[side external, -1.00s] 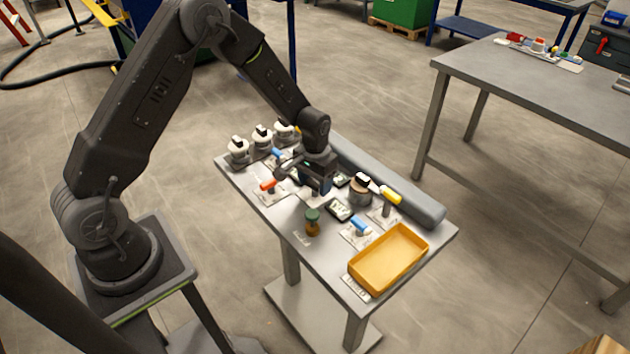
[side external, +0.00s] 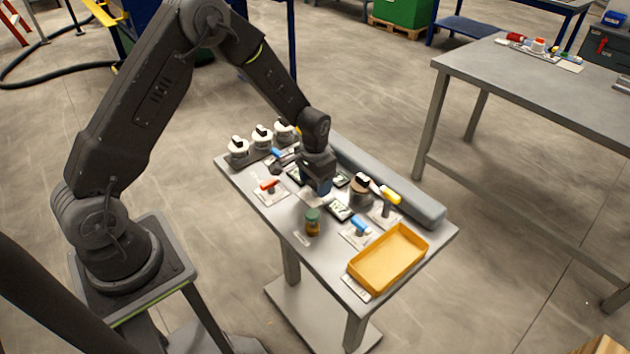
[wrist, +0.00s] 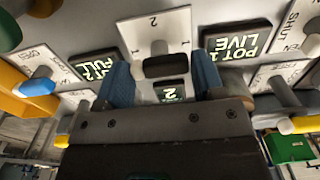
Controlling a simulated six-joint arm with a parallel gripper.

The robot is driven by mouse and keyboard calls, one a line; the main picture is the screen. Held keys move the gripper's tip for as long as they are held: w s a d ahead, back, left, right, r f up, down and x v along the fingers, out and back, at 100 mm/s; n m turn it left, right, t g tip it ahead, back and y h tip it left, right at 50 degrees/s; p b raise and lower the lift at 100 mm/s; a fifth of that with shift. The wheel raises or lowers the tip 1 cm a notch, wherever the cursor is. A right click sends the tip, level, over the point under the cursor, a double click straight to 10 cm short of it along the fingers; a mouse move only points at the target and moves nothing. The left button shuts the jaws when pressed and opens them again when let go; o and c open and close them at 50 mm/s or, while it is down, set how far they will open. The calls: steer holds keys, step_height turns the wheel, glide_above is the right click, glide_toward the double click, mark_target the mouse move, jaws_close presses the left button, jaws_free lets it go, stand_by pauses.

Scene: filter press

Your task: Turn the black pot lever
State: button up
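The black pot lever (wrist: 166,66) shows in the wrist view on a white plate (wrist: 150,28) marked 1 and 2. My gripper (wrist: 161,72) is open, with one blue finger on each side of the lever and a visible gap on both sides. I cannot tell how far the fingertips are above the plate. In the side view my gripper (side external: 318,188) is low over the middle of the table and hides the lever. Lit displays flank the plate: "POT 1 LIVE" (wrist: 237,43) on the right and "POT 2 FULL" (wrist: 97,65) on the left. A small display (wrist: 170,94) reads 2.
Red (side external: 268,185), blue (side external: 361,225) and yellow (side external: 390,195) handles stand around my gripper. A brown jar with a green top (side external: 312,222) is in front. A yellow tray (side external: 352,272) fills the right end. A grey cylinder (side external: 425,207) lies along the back edge.

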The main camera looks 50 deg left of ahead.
mark_target(315, 184)
steer(key=o, duration=0.4)
steer(key=shift+r, duration=0.15)
step_height(315, 184, up, 14)
steer(key=shift+f, duration=0.2)
stand_by(0.3)
steer(key=s+d+r+t, duration=0.3)
steer(key=s+d+r, duration=0.1)
steer(key=s+r, duration=0.8)
steer(key=s+d+r+t, duration=0.2)
steer(key=s+r, duration=0.1)
steer(key=s, duration=0.8)
steer(key=shift+s+t, duration=0.3)
steer(key=shift+s, duration=0.1)
